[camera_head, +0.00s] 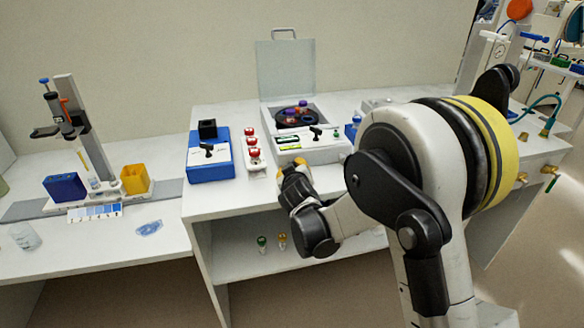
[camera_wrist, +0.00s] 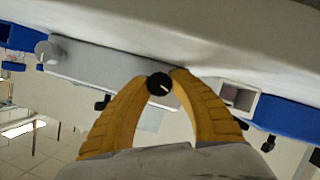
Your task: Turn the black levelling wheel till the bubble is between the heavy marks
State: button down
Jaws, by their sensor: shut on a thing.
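The black levelling wheel (camera_wrist: 158,84) is a small round knob with a white mark on its face. It sits between the tips of my two yellow fingers in the wrist view, against a pale housing (camera_wrist: 95,63). My gripper (camera_wrist: 159,79) is shut on it. In the head view my gripper (camera_head: 293,176) is low at the front of the pale machine (camera_head: 325,151) with the raised lid; the wheel is hidden there. A small yellow-green window (camera_head: 289,142) on that machine's top looks like the level; its bubble and marks are too small to read.
A red-capped rack (camera_head: 254,155) and a blue box (camera_head: 210,160) stand close left of the machine. The bench's front edge (camera_head: 237,207) is close by my gripper. A lower shelf (camera_head: 250,262) holds small green and yellow items. My arm covers the bench's right part.

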dwell(0.3)
jog(key=c, duration=1.1)
grip_release()
